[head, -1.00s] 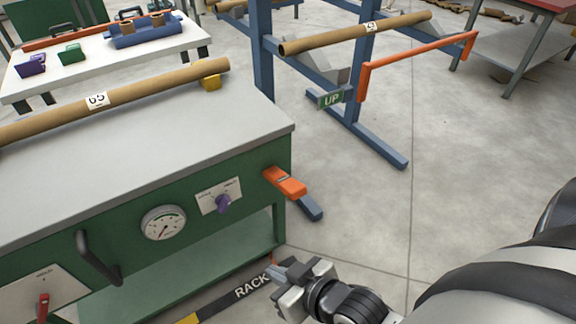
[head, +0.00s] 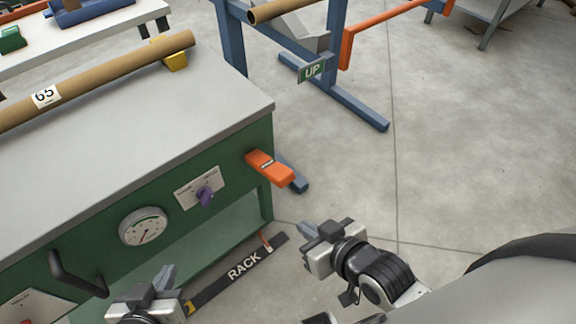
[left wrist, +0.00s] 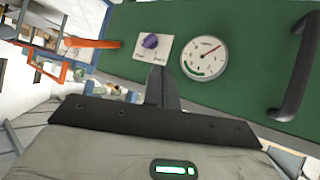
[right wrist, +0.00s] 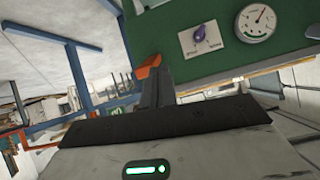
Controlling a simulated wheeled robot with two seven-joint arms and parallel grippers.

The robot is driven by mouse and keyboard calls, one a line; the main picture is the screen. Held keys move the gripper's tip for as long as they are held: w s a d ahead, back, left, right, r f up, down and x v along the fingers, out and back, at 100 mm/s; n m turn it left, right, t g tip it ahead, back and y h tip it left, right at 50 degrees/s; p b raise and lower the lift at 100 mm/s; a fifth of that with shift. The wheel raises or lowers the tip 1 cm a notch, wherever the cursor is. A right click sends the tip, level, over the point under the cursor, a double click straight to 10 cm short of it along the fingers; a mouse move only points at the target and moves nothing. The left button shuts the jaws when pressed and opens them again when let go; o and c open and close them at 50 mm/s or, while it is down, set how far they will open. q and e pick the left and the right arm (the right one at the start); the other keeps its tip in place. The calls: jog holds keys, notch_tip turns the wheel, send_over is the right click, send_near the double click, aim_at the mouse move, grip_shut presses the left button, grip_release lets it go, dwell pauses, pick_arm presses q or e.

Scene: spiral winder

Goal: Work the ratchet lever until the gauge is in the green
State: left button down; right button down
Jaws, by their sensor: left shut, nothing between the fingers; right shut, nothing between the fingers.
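The gauge (head: 143,227) is a round white dial on the green bench front. Its needle points down-left in the head view, away from the green band along the dial's upper edge. It also shows in the left wrist view (left wrist: 200,59) and the right wrist view (right wrist: 256,23). An orange lever (head: 268,168), which looks like the ratchet lever, sticks out at the bench's right corner. My left gripper (head: 167,277) is shut and empty in front of the bench, below the gauge. My right gripper (head: 304,231) is shut and empty, below and right of the lever, not touching it.
A purple knob (head: 205,196) on a white plate sits between gauge and lever. A black handle (head: 76,277) sticks out left of the gauge. A cardboard tube (head: 100,82) lies on the bench top. A blue stand (head: 337,99) carries an UP sign.

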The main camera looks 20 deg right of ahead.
pick_arm(q)
jog(key=shift+a+r+p, duration=0.15)
jog(key=shift+r+p, duration=0.05)
jog(key=shift+p, duration=0.55)
pick_arm(e)
jog(key=w+d+r+n, duration=0.1)
jog(key=w+d+r, duration=0.2)
jog(key=w+r, duration=0.5)
jog(key=shift+w+r+n, duration=0.35)
jog(key=shift+r+n, duration=0.05)
jog(key=shift+r, duration=0.15)
jog(key=b, duration=0.1)
send_over(285, 175)
jog(key=w, duration=0.1)
jog(key=f, duration=0.5)
jog(key=shift+w+a+f, duration=0.1)
jog(key=shift+a+f, duration=0.1)
jog(key=shift+f, duration=0.15)
jog(key=shift+s+d+f+b, duration=0.1)
jog(key=shift+s+f+b, duration=0.1)
jog(key=shift+f, duration=0.45)
jog(key=shift+s+d+f+b, duration=0.1)
jog(key=shift+s+f, duration=0.1)
jog(key=shift+f, duration=0.4)
pick_arm(q)
jog(key=shift+w+f, duration=0.1)
jog(key=shift+f, duration=0.05)
pick_arm(e)
jog(key=shift+s+f, duration=0.25)
jog(key=shift+f, duration=0.4)
